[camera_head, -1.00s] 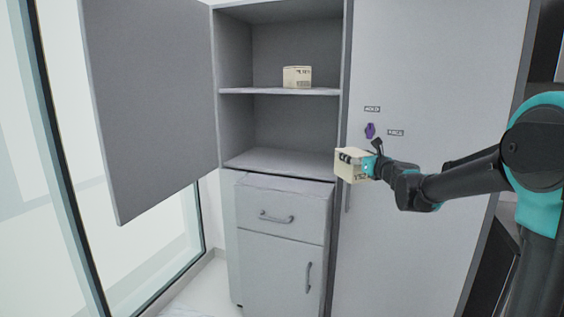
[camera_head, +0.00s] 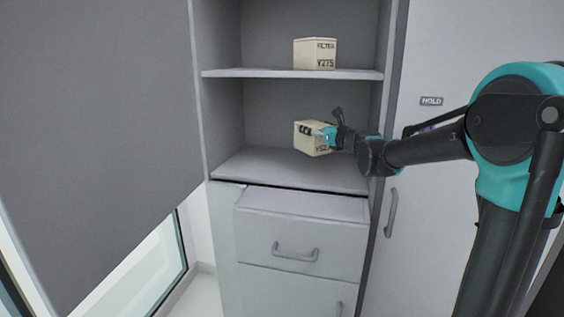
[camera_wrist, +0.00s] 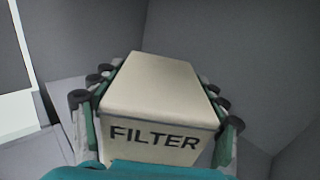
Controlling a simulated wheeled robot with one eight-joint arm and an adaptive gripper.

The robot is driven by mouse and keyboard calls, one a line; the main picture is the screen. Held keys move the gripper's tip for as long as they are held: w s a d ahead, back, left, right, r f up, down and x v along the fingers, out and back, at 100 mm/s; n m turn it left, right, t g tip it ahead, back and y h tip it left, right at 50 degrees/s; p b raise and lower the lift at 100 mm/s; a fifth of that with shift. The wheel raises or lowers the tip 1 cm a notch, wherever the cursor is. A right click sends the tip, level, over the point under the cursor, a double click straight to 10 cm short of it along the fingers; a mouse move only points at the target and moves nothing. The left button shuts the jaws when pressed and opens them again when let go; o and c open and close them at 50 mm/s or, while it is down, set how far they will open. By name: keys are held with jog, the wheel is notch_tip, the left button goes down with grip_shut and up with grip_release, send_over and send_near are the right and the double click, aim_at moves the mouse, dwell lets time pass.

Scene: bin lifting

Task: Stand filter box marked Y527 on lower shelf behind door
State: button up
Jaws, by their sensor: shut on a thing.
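My gripper (camera_head: 324,132) is shut on a cream filter box (camera_head: 311,143), in front of or inside the lower compartment of the open cupboard. The box's label is partly covered by my fingers; it starts with Y52 and the last sign is hard to read. In the wrist view the box (camera_wrist: 160,92) sits between both fingers with FILTER on its near face. The box looks slightly tilted and above the lower shelf (camera_head: 290,170). The open grey door (camera_head: 95,130) stands at the left.
A second cream box marked FILTER Y275 (camera_head: 315,54) stands on the upper shelf (camera_head: 290,74). A drawer unit (camera_head: 295,235) stands below the lower shelf. A closed panel with a HOLD label (camera_head: 431,101) is at the right. The lower shelf looks otherwise empty.

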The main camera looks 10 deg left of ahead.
jog(key=f, duration=0.5)
jog(key=shift+w+a+f, duration=0.2)
jog(key=shift+w+a, duration=0.15)
jog(key=shift+a, duration=0.05)
jog(key=shift+f, duration=2.3)
jog(key=o, duration=1.4)
jog(key=shift+f, duration=0.1)
jog(key=shift+s+d, duration=0.2)
jog(key=shift+d, duration=0.05)
jog(key=v, duration=1.1)
jog(key=shift+s+d, duration=0.15)
jog(key=shift+s, duration=0.05)
